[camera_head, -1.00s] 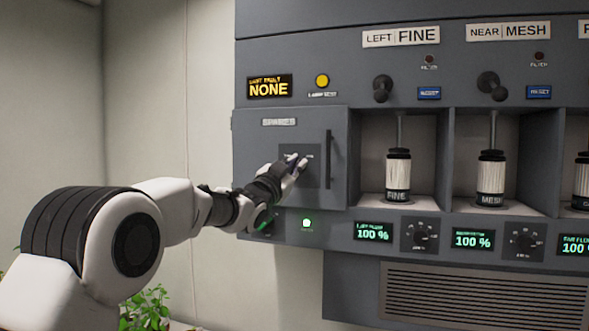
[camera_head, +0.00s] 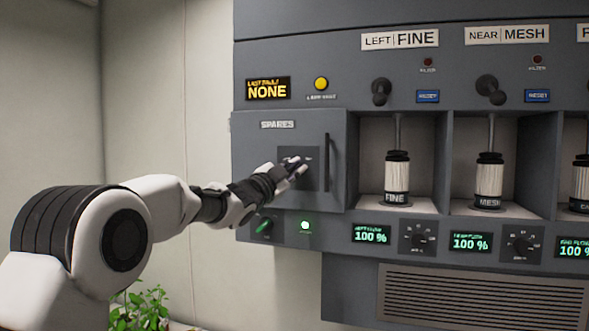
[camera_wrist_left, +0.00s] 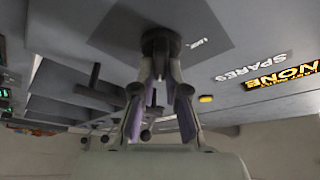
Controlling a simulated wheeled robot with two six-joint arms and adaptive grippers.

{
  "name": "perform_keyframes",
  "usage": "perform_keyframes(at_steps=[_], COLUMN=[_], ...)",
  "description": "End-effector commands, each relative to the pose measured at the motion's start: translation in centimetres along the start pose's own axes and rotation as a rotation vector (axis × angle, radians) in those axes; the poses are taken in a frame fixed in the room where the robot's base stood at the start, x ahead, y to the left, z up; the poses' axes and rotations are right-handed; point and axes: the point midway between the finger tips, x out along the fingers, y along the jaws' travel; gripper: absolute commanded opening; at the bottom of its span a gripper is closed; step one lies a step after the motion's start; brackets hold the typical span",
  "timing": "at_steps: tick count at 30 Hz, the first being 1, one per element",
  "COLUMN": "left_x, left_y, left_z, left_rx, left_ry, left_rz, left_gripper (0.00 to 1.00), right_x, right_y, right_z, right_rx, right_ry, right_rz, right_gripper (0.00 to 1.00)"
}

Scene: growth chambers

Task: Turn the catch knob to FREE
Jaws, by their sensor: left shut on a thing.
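The catch knob (camera_wrist_left: 160,42) is a dark round knob on a dark square plate on the SPARES door (camera_head: 255,180). The plate (camera_head: 285,153) also shows in the head view, where my gripper mostly hides the knob. My left gripper (camera_head: 296,168) reaches in from the left, level with the plate. In the left wrist view its two fingers (camera_wrist_left: 161,78) are closed on the knob, one on each side. I cannot read the plate's small lettering or tell which way the knob points. My right gripper is not in view.
A dark vertical handle (camera_head: 327,162) stands on the door just right of the plate. Below the door are a small green-marked knob (camera_head: 264,226) and a lit green lamp (camera_head: 305,225). Open bays with filters (camera_head: 397,178) are to the right. A plant (camera_head: 140,306) stands below my arm.

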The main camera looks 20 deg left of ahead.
Motion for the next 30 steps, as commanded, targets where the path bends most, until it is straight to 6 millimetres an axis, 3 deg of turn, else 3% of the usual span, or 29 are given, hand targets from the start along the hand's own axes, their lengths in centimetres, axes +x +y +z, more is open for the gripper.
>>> perform_keyframes(at_steps=[2,3,4,17,30], left_x=[0.0,0.0,0.0,-0.9,-10.6], left_y=[0.0,0.0,0.0,-0.1,-0.1], left_z=[0.0,0.0,0.0,0.0,0.1], left_rx=[0.001,0.001,0.001,-0.003,-0.003], left_ry=[0.0,0.0,0.0,-0.001,-0.001], left_rz=[0.0,0.0,0.0,0.0,-0.001], left_gripper=[0.0,0.27,0.38,0.38,0.38], right_x=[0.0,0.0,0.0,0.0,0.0], right_y=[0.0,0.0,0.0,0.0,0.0], right_z=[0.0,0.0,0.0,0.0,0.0], right_rx=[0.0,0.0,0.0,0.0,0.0], right_ry=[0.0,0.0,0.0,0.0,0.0], right_rz=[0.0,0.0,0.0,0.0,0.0], right_gripper=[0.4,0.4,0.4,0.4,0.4])
